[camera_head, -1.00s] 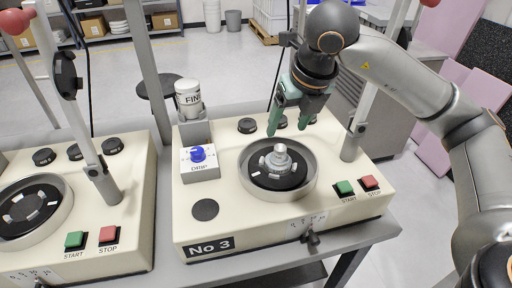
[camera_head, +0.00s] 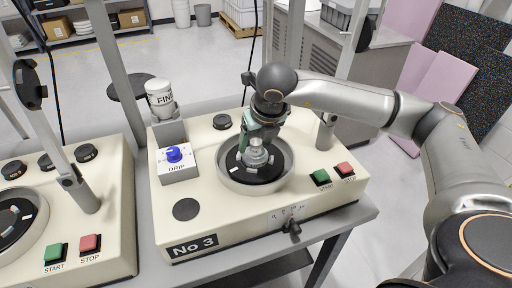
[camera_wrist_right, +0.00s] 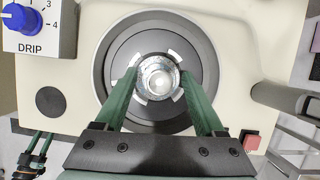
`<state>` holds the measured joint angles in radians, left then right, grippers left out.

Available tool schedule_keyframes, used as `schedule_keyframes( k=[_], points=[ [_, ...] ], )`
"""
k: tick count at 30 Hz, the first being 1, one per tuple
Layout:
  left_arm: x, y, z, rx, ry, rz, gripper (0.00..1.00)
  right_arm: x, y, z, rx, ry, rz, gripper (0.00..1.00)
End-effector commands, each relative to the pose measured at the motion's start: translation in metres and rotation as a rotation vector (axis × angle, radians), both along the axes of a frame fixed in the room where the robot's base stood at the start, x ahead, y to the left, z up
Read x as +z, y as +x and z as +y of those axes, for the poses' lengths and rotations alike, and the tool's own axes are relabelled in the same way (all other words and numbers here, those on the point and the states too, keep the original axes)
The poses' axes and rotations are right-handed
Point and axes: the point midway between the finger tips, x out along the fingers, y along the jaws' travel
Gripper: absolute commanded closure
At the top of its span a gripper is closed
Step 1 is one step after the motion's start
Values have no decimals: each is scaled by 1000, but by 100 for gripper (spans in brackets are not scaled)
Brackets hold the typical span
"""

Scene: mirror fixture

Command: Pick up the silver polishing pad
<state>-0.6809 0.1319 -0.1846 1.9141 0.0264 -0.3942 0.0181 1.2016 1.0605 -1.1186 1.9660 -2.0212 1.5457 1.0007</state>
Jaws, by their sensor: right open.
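The silver polishing pad (camera_head: 256,157) is a small round metal piece with a raised knob. It sits on the black disc in the middle of the round bowl (camera_head: 226,179) of machine No 3. In the right wrist view the pad (camera_wrist_right: 159,78) shows from above. What looks like my left gripper (camera_wrist_right: 38,148) shows small at the lower left of the right wrist view.
The drip box with a blue knob (camera_head: 174,154) and the white FINE jar (camera_head: 160,98) stand left of the bowl. Green START (camera_head: 321,177) and red STOP (camera_head: 345,169) buttons are at its right. A post (camera_head: 326,130) rises behind them.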

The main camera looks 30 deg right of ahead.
Motion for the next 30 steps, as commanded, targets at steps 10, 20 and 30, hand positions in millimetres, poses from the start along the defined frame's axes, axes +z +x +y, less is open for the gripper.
schedule_keyframes(
  k=[10, 20, 30],
  points=[
    [0, 0, 0, 1, -1, -1, 50, -5, 2, 0, 0, 1, -1, 36],
    [1, 1, 0, 2, 0, -2, 50, -4, 2, 0, 0, 1, -1, 73],
    [1, 1, 0, 2, 0, -2, 50, -4, 2, 0, 1, 1, -2, 100]
  ],
)
